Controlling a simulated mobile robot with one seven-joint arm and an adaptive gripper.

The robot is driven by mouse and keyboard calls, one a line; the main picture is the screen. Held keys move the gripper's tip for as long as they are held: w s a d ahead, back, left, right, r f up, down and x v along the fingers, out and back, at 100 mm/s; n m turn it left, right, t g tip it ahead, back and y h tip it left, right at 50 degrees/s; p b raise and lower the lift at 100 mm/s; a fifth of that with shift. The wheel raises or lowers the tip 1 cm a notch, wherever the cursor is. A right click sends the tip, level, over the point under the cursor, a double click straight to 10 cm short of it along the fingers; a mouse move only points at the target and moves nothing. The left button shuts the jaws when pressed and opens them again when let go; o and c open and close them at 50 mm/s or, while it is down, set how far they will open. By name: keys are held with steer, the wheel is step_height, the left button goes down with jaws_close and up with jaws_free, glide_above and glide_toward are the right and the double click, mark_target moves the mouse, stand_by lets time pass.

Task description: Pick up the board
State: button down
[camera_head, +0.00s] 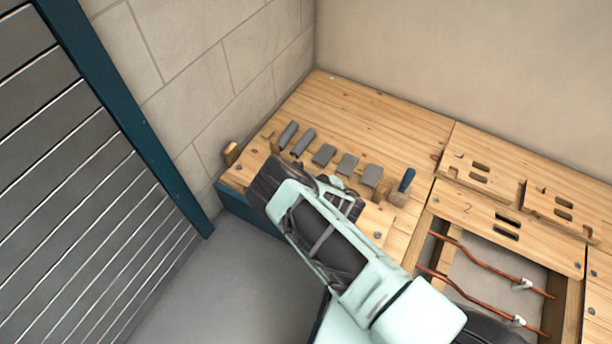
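Wooden boards with paired slots lie at the right of the workbench. One board (480,172) is at the back, a second board (562,208) is to its right, and a larger board (508,226) lies in front, beside an opening with copper pipes. I cannot tell which one the task means. My arm reaches from the lower right across the bench's front left. My gripper is at its far end, apart from these boards and well left of them. Its fingertips are hidden by the arm, so I cannot tell whether it is open or holds anything.
Several grey pieces (347,164) lie in a row on the wooden bench (390,115). A brush-like item with a blue handle (407,180) stands right of them. Copper pipes (480,266) run through the opening. A block wall and a slatted shutter (90,190) bound the left.

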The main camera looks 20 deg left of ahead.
steer(key=d, duration=0.1)
steer(key=s+d+f+p, duration=0.1)
steer(key=d, duration=0.1)
steer(key=shift+s+f, duration=0.2)
steer(key=shift+s, duration=0.1)
steer(key=shift+s+d+r+p, duration=0.25)
steer(key=shift+s+d+p, duration=0.15)
steer(key=shift+p, duration=0.4)
steer(key=shift+s+d, duration=0.6)
steer(key=shift+s, duration=0.05)
steer(key=shift+w+r+p, duration=0.1)
steer(key=shift+r+p, duration=0.6)
steer(key=shift+p, duration=0.15)
steer(key=shift+a, duration=0.1)
steer(key=shift+w, duration=0.1)
steer(key=shift+a+b, duration=0.1)
steer(key=shift+b, duration=0.25)
